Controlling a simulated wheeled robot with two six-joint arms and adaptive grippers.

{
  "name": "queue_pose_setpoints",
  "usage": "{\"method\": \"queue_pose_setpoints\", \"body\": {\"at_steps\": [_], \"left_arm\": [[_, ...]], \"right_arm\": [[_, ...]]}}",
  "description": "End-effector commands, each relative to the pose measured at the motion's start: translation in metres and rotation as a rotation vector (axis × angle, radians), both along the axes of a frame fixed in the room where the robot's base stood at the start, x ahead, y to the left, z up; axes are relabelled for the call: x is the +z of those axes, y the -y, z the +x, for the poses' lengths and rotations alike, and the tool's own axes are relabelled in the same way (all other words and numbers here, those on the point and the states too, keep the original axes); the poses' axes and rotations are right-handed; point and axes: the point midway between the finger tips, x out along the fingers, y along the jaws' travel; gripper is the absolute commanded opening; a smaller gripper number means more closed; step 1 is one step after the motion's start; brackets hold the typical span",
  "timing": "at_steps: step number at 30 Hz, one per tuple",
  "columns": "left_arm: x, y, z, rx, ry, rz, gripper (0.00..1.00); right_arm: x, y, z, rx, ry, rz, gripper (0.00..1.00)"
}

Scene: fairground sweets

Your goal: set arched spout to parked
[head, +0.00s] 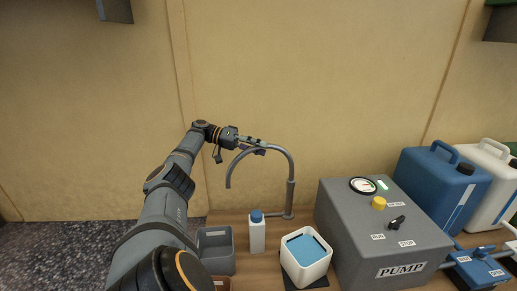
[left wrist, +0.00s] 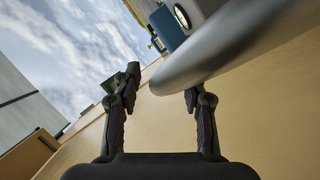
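The arched spout (head: 291,168) is a grey tube on an upright post. Its arch runs to the left and its free end hangs down above the grey open bin (head: 216,251). My left gripper (head: 262,147) is at the top of the arch, with its fingers apart. In the left wrist view the open left gripper (left wrist: 158,95) has the spout (left wrist: 225,45) large and close, crossing in front of the right finger. I cannot tell whether they touch. No parked mark is readable. My right gripper is not in view.
A white bottle with blue cap (head: 257,235) and a white tub of blue liquid (head: 305,262) stand below the spout. A grey pump box (head: 350,235) with a yellow button and black knob is to the right. Blue (head: 432,185) and white (head: 490,180) canisters stand behind it.

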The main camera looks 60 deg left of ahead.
Motion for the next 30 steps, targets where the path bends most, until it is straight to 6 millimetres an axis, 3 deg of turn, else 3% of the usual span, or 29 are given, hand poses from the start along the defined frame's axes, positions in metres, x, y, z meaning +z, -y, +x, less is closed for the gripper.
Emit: {"method": "queue_pose_setpoints", "body": {"at_steps": [8, 11, 19, 24, 30], "left_arm": [[0.003, 0.000, 0.000, 0.000, -0.002, 0.002, 0.43], [0.018, 0.000, 0.000, -0.001, 0.000, 0.004, 0.43], [0.082, 0.000, 0.000, -0.001, 0.009, 0.001, 0.43], [0.096, 0.000, 0.001, -0.001, 0.004, 0.000, 0.43], [0.100, 0.000, 0.001, 0.000, -0.002, -0.001, 0.43]], "right_arm": [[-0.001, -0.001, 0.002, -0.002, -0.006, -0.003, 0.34], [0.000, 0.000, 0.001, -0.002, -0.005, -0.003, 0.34], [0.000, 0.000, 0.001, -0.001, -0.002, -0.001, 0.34], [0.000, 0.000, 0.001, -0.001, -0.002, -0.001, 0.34], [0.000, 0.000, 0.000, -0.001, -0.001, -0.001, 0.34]]}}
